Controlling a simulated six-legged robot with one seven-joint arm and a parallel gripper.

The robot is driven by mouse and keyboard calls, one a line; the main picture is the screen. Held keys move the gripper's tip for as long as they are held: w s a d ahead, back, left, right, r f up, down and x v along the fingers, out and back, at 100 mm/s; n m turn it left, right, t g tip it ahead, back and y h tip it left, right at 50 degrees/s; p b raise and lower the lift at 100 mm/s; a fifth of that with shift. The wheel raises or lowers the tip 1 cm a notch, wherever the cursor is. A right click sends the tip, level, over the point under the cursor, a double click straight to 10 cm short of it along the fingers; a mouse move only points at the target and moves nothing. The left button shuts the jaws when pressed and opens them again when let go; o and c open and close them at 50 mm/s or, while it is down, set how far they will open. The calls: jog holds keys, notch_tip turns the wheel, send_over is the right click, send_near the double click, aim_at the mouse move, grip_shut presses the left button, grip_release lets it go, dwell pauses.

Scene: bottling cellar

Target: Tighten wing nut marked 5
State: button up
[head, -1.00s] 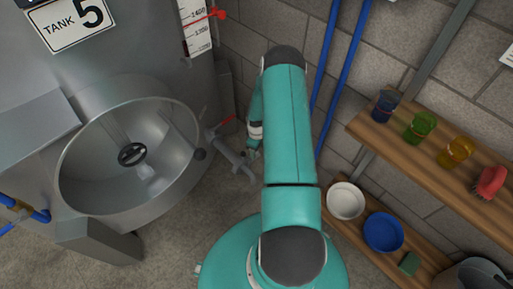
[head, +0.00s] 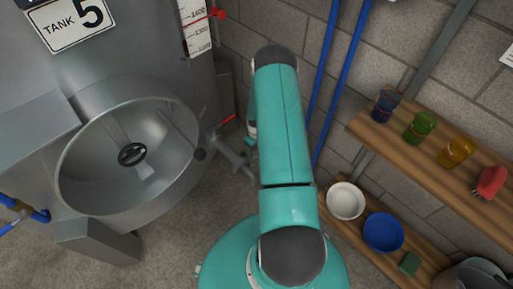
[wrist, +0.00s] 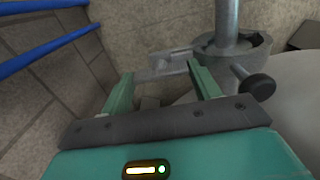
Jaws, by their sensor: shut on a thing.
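The piece sits beside a round grey fitting (wrist: 235,50). No mark on it can be read. In the head view my arm hides most of the gripper, beside the grey fitting (head: 232,155) right of the manway.
A dark round knob (wrist: 257,84) sticks out right of my fingers. Blue pipes (head: 335,80) run up the block wall. Wooden shelves (head: 440,150) at the right hold coloured cups, a red brush (head: 490,181) and bowls. Bare floor shows below the tank.

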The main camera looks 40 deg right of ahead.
jog(key=o, duration=1)
jog(key=shift+a, duration=0.15)
